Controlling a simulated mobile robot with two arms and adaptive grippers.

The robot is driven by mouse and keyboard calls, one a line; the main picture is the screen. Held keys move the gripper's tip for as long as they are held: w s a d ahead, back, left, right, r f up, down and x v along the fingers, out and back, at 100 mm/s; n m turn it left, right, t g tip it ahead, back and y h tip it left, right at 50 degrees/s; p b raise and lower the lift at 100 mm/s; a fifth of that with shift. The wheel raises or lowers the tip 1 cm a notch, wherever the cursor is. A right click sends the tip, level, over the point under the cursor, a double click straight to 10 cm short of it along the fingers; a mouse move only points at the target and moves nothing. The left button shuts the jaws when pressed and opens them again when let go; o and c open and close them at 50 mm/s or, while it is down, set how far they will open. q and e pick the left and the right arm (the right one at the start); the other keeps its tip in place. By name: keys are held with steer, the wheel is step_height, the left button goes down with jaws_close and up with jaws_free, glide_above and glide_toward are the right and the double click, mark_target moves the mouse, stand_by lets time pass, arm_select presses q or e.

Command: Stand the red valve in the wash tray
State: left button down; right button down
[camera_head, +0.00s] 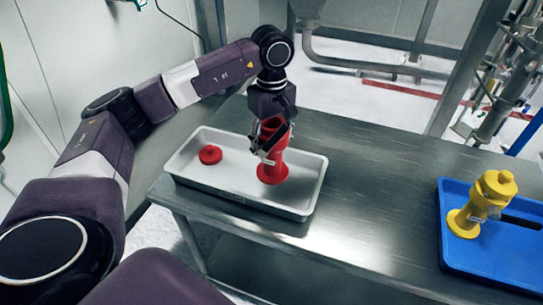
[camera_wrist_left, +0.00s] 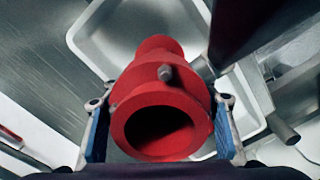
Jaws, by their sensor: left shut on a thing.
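The red valve (camera_head: 271,171) is upright at the right part of the grey-white wash tray (camera_head: 230,195). Its round base is low over or on the tray floor; I cannot tell for sure whether it touches. My left gripper (camera_head: 268,147) reaches down from above and is shut on the valve's upper body. In the left wrist view the red valve (camera_wrist_left: 162,100) sits between the two blue-padded fingers (camera_wrist_left: 160,130), its open round end facing the camera. The tray (camera_wrist_left: 100,50) shows behind it. My right gripper is not in view.
A small red round part (camera_head: 210,154) lies in the tray's left half. The tray stands on a steel table (camera_head: 370,200). A blue tray (camera_head: 485,255) at the right holds a yellow valve (camera_head: 483,203). The table between the trays is clear.

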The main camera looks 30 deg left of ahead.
mark_target(272, 123)
arm_select(q)
step_height(272, 123, down, 4)
steer(key=shift+r+p, duration=0.15)
steer(key=shift+p, duration=0.3)
steer(key=shift+f, duration=0.35)
steer(key=shift+f, duration=0.1)
steer(key=c, duration=0.8)
jaws_free()
steer(key=shift+r, duration=0.35)
step_height(272, 123, up, 12)
steer(key=b, duration=0.3)
steer(key=shift+d+f, duration=0.1)
steer(key=shift+f, duration=0.15)
